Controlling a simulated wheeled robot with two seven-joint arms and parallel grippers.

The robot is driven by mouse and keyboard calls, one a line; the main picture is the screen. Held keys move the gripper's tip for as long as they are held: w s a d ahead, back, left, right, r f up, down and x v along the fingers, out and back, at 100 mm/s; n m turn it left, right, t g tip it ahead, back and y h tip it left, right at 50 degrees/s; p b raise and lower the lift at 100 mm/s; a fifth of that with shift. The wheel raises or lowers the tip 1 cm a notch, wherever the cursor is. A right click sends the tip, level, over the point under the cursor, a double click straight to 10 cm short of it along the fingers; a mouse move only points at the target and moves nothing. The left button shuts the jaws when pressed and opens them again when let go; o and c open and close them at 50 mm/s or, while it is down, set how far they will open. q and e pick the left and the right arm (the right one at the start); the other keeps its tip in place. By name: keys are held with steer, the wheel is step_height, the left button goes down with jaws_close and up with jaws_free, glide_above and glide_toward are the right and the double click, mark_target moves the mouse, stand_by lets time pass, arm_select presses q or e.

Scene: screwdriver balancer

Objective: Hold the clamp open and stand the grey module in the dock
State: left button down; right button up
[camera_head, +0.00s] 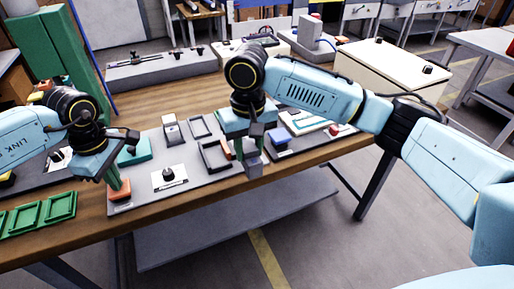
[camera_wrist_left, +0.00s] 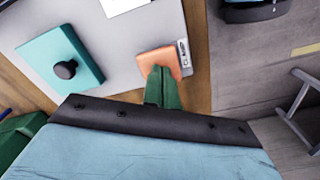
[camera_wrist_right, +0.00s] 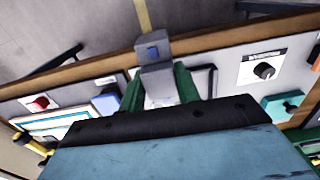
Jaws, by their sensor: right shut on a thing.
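The grey module (camera_head: 254,167) is held by my right gripper (camera_head: 250,150) at the table's front edge. In the right wrist view the module (camera_wrist_right: 155,78), with a blue square on its end, sits between the green fingers. A dark open frame (camera_head: 206,163), which looks like the dock, lies just left of the right gripper, with an orange piece (camera_head: 226,148), perhaps the clamp, at its right side. My left gripper (camera_head: 120,187) has its fingers together on an orange pad (camera_wrist_left: 158,58) at the board's front left corner; whether it presses the pad down is unclear.
A black knob on a white plate (camera_head: 169,179) stands between the grippers. A teal block (camera_head: 133,153), a grey stand (camera_head: 171,133) and another dark frame (camera_head: 199,126) are behind. Green trays (camera_head: 40,213) lie at left. A blue block (camera_head: 282,137) is at right.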

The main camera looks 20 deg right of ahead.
arm_select(q)
steer(key=shift+f, duration=0.1)
arm_select(e)
steer(key=shift+w+a+f, duration=0.1)
steer(key=shift+w+a, duration=0.9)
steer(key=shift+w, duration=0.55)
steer(key=shift+w+a+f, duration=0.1)
steer(key=shift+w+a, duration=0.95)
steer(key=shift+w, duration=0.55)
steer(key=shift+w+a+f, duration=0.1)
steer(key=shift+w+a, duration=0.9)
steer(key=shift+w, duration=0.55)
steer(key=shift+f, duration=1.35)
steer(key=o, duration=1.1)
steer(key=shift+o, duration=0.2)
step_height(320, 180, up, 12)
